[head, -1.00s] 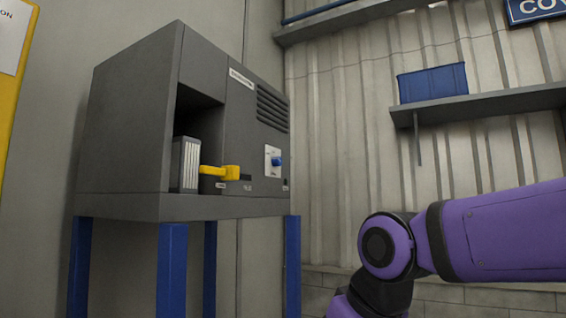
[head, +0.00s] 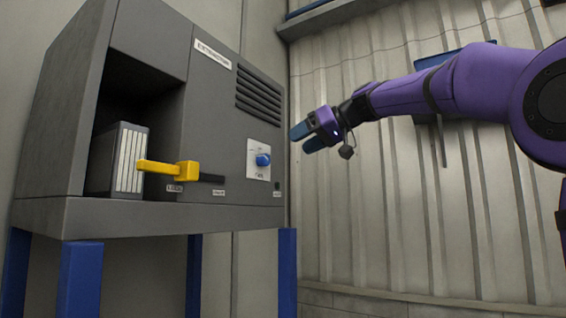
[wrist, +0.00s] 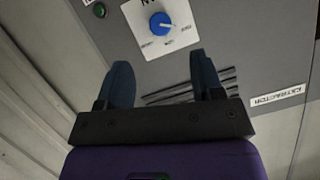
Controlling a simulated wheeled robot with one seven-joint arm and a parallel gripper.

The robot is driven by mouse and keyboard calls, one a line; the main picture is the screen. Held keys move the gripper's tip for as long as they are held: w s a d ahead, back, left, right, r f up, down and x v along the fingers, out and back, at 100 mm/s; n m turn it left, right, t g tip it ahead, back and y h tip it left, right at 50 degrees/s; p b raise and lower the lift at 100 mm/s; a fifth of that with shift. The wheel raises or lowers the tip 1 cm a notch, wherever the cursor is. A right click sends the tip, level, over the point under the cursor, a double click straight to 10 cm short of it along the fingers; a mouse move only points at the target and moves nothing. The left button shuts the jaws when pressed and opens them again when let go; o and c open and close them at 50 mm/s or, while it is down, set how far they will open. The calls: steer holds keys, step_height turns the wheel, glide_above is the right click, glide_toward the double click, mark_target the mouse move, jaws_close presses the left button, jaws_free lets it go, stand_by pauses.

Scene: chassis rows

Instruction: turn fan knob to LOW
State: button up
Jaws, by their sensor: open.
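The blue fan knob (head: 263,160) sits on a white plate (head: 258,172) on the front of the grey cabinet (head: 225,130). In the wrist view the knob (wrist: 161,22) has a white pointer line and lies beyond my fingertips; the small labels around it are too blurred to read. My gripper (head: 300,138) is to the right of the knob in the head view, apart from it. In the wrist view its two blue-grey fingers (wrist: 164,72) are spread with nothing between them.
A yellow handle (head: 180,170) sticks out beside a grey finned block (head: 118,160) in the cabinet's opening. Vent slots (head: 260,103) lie above the knob. In the wrist view a green button (wrist: 99,10) is near the plate. A blue bin (head: 450,57) is partly behind my arm.

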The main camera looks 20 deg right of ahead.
mark_target(268, 159)
steer(key=x, duration=1)
steer(key=shift+w+a+r, duration=0.1)
steer(key=shift+w+a, duration=0.1)
steer(key=shift+w, duration=0.25)
steer(key=c, duration=0.9)
